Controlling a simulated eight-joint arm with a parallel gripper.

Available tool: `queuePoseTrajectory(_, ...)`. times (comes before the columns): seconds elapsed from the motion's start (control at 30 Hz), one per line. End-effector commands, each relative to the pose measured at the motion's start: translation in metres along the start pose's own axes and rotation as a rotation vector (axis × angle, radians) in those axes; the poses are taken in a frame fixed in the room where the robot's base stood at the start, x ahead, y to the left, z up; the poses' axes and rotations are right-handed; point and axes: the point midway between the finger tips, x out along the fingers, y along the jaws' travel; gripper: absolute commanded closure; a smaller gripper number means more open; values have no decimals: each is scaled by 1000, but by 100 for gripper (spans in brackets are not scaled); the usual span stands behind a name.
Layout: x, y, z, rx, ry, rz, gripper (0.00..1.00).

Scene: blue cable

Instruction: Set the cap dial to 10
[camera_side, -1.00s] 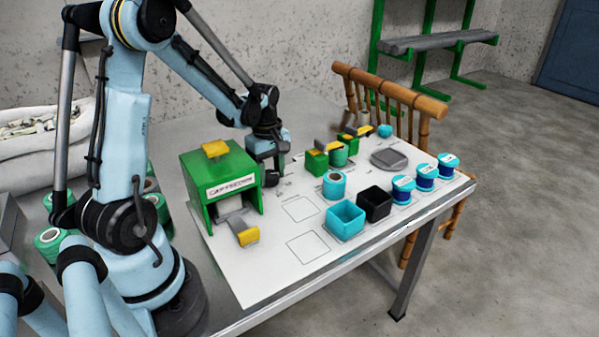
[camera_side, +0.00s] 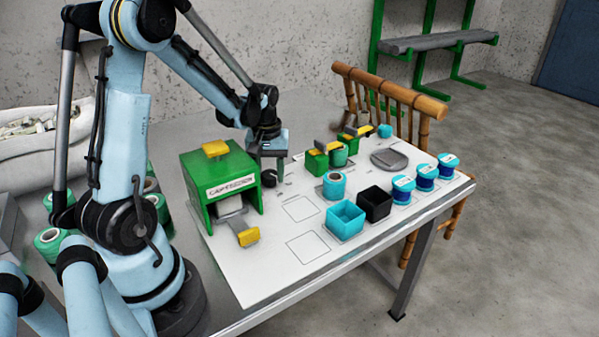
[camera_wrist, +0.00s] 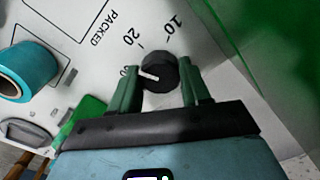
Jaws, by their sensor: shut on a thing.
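The black cap dial (camera_wrist: 160,72) sits on the white board between my two green fingers in the wrist view. Its white pointer points left, toward a mark partly hidden by my left finger, and not at the printed 10 (camera_wrist: 173,23) or 20 (camera_wrist: 132,37). My gripper (camera_wrist: 162,84) is shut on the dial, one finger on each side. In the side view, my gripper (camera_side: 281,174) is low over the board, beside the green box (camera_side: 220,185).
The green box with a yellow handle stands close on the dial's left in the side view. A turquoise spool (camera_side: 334,186), a turquoise bin (camera_side: 345,219) and a black bin (camera_side: 374,203) stand to the right. Bare board lies in front.

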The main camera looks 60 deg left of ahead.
Motion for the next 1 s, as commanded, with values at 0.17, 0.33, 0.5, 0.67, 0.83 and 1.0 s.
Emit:
queuePoseTrajectory(0.17,0,0,0,168,0,0,84)
queuePoseTrajectory(0.33,0,-1,0,329,1,0,84)
queuePoseTrajectory(0.5,0,-1,0,490,1,0,84)
queuePoseTrajectory(0.67,0,-1,-1,642,1,1,84)
queuePoseTrajectory(0.83,0,-1,-1,803,2,0,84)
queuePoseTrajectory(1.0,0,-1,-1,965,2,0,84)
